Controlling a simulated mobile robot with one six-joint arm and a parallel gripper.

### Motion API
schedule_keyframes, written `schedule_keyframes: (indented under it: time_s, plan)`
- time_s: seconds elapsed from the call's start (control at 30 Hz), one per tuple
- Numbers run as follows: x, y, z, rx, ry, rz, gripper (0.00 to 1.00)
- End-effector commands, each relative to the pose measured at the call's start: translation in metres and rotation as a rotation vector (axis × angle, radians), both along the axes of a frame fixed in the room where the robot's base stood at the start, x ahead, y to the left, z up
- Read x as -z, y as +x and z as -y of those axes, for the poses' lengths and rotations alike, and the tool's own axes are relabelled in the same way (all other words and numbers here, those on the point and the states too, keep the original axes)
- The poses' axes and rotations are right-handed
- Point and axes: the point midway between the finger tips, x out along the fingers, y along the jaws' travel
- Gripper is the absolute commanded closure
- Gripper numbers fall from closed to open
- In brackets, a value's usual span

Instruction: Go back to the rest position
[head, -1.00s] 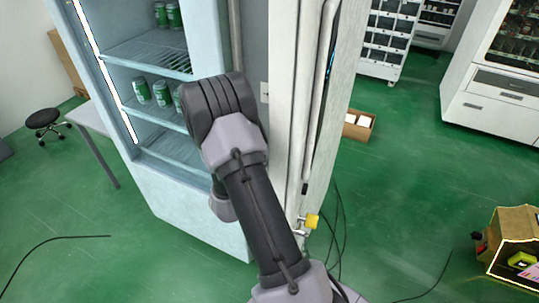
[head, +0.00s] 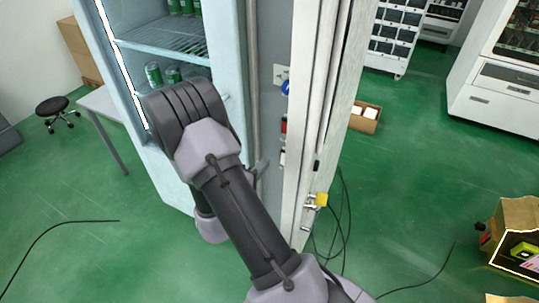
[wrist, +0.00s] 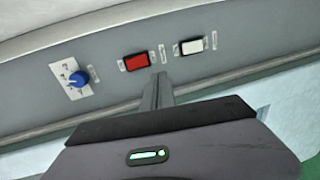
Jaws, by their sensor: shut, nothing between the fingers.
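My gripper (wrist: 160,85) points at a grey control panel (wrist: 110,100) in the wrist view. Its narrow fingers are together with nothing between them. They appear just below a red switch (wrist: 136,61); whether they touch the panel is unclear. A blue knob (wrist: 77,79) is to their left and a white switch (wrist: 192,46) to their upper right. In the head view the gripper (head: 262,168) is partly hidden behind my bent arm, beside the panel's edge.
A light-blue cooler (head: 165,20) with green cans stands open-fronted behind my arm. A white door (head: 310,110) with a yellow padlock (head: 322,199) is close on the right. A stool (head: 52,105), a cardboard box (head: 365,118) and black cables are on the floor. Green floor is open at left.

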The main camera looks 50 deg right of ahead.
Motion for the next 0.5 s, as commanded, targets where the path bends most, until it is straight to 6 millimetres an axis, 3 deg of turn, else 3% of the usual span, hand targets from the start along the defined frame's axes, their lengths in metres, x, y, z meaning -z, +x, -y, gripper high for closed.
schedule_keyframes:
  time_s: [0.13,0.5]
  plan:
    - [0.002,-0.0033,-0.009,0.001,-0.001,-0.002,1.0]
    - [0.002,-0.0036,-0.0097,0.001,0.0,-0.001,1.0]
